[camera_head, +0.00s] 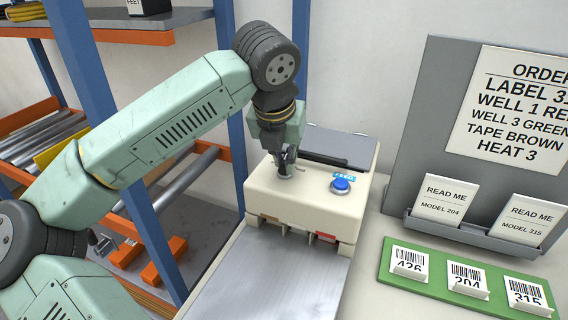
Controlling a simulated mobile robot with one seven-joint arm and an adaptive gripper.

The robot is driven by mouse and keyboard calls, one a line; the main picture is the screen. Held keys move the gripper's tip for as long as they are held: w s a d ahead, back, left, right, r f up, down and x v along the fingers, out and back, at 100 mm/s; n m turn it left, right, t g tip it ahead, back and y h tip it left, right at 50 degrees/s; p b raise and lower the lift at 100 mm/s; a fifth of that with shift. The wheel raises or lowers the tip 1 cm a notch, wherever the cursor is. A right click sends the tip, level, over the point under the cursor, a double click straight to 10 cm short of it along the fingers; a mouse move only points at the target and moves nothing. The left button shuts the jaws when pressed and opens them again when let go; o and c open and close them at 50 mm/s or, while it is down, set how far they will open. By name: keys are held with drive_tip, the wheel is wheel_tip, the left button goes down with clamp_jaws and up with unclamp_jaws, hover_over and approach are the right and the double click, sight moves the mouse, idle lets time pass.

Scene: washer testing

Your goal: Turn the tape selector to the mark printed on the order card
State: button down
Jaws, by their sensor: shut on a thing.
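The order card (522,95) is on a grey board at the right and reads "TAPE BROWN" among other lines; its right edge is cut off. The cream tape machine (330,212) stands in the middle. My gripper (285,165) points down at the machine's top left and is shut on the tape selector (286,174), a small grey knob mostly hidden by the fingers. I cannot tell which mark the selector points to. A brown patch (270,217) and a red patch (327,237) show on the machine's front.
A blue button (341,184) with a small label sits right of my gripper. A metal plate (270,280) lies in front of the machine. A green holder (470,285) with barcode cards and two READ ME cards (443,203) stand right. Blue rack posts (232,110) are left.

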drive_tip(key=n+b, duration=0.1)
drive_tip(key=n+y+b, duration=0.1)
drive_tip(key=b, duration=0.1)
drive_tip(key=n+b, duration=0.2)
drive_tip(key=shift+d+f+y, duration=0.1)
drive_tip(key=shift+f+y, duration=0.15)
drive_tip(key=shift+y, duration=0.05)
drive_tip(key=shift+d+r+n+y+b, duration=0.15)
drive_tip(key=shift+n+y+b, duration=0.45)
drive_tip(key=shift+n+b, duration=0.95)
drive_tip(key=shift+r+n, duration=0.1)
drive_tip(key=shift+n, duration=0.25)
drive_tip(key=c, duration=1.7)
unclamp_jaws()
drive_tip(key=shift+o, duration=0.2)
drive_tip(key=v, duration=0.7)
drive_tip(key=shift+r, duration=0.2)
